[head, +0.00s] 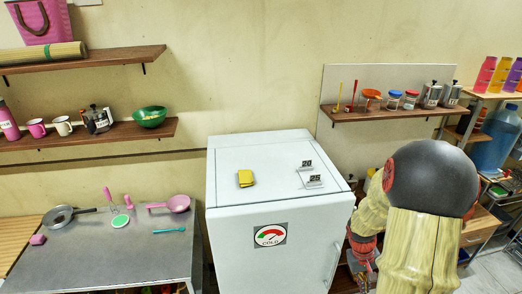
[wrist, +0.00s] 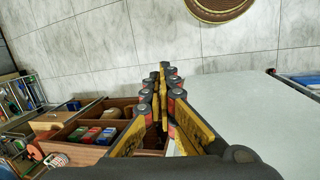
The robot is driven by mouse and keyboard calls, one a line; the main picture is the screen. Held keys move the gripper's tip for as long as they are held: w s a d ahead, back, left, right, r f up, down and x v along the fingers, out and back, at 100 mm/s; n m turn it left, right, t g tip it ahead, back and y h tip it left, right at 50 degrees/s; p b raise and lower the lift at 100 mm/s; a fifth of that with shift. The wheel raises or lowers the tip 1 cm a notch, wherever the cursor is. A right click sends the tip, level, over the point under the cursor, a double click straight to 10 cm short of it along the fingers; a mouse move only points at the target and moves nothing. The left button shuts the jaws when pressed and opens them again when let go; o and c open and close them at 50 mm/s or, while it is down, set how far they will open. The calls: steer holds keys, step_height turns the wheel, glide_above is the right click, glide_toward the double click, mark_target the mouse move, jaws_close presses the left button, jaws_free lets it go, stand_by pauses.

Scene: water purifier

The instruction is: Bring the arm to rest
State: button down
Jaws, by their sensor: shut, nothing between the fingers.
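My arm (head: 425,210) is at the right of the head view, folded beside the white fridge, with its large dark rounded joint nearest the camera. My gripper shows in the wrist view (wrist: 165,105). Its fingers are shut and hold nothing. It points out past the fridge's flat white side, over a wooden drawer unit. In the head view I cannot make out the fingertips; the lower arm hides much of that area.
A wooden box with packets (wrist: 95,135) lies close to my gripper at left. A wall shelf (head: 390,113) and a rack with bottles (head: 497,128) flank my arm. Tiled floor (wrist: 130,45) is open beyond.

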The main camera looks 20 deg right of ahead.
steer(key=s+a+r+n+t+b, duration=0.1)
steer(key=a+r+t+b, duration=0.1)
steer(key=a+b, duration=0.4)
steer(key=s+a+r+n+t+y+b, duration=0.1)
steer(key=a+r+t+b, duration=0.2)
steer(key=a, duration=1.2)
steer(key=s+a+r+n+t+y+b, duration=0.1)
steer(key=a+r+t+b, duration=0.1)
steer(key=a+r+b, duration=0.3)
steer(key=a+b, duration=0.4)
steer(key=a, duration=0.1)
steer(key=shift+a+r+n+t, duration=0.4)
steer(key=shift+s, duration=0.15)
